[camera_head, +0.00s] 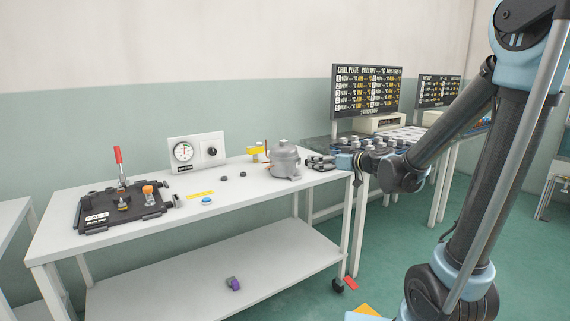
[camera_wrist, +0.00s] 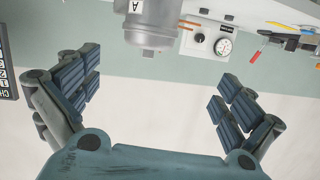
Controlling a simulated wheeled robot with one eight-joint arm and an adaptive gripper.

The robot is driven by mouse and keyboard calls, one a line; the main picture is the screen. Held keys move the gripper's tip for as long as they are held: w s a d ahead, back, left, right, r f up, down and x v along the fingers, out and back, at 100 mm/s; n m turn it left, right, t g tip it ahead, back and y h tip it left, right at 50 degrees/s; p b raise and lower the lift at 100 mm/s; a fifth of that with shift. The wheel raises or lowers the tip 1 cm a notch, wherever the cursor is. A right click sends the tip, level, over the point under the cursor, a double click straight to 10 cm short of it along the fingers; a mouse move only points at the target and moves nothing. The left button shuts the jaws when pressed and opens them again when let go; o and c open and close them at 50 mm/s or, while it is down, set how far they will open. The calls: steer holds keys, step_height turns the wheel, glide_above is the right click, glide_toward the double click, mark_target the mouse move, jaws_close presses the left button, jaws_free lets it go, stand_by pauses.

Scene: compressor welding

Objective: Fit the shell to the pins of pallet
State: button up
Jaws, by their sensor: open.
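The shell, a grey metal compressor body (camera_head: 284,161), stands upright at the right end of the white table in the head view. In the wrist view the shell (camera_wrist: 152,25) appears upside down at the top, ahead of the fingers and between them. My gripper (camera_head: 322,162) is just right of the shell, pointing at it. In the wrist view my gripper (camera_wrist: 160,90) has its two padded fingers wide apart with nothing between them. The pallet, seemingly the black plate with fixtures (camera_head: 100,217), lies at the left end of the table. I cannot make out its pins for sure.
A red lever (camera_head: 119,165) rises from the pallet. A purple item (camera_head: 233,283) lies on the lower shelf.

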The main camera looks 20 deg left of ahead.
steer(key=t+y, duration=0.1)
steer(key=t, duration=0.1)
glide_toward(286, 143)
steer(key=x, duration=0.6)
steer(key=shift+w+f, duration=0.15)
steer(key=shift+f, duration=0.1)
steer(key=shift+x, duration=2.75)
steer(key=shift+s+r, duration=0.3)
steer(key=c, duration=2.2)
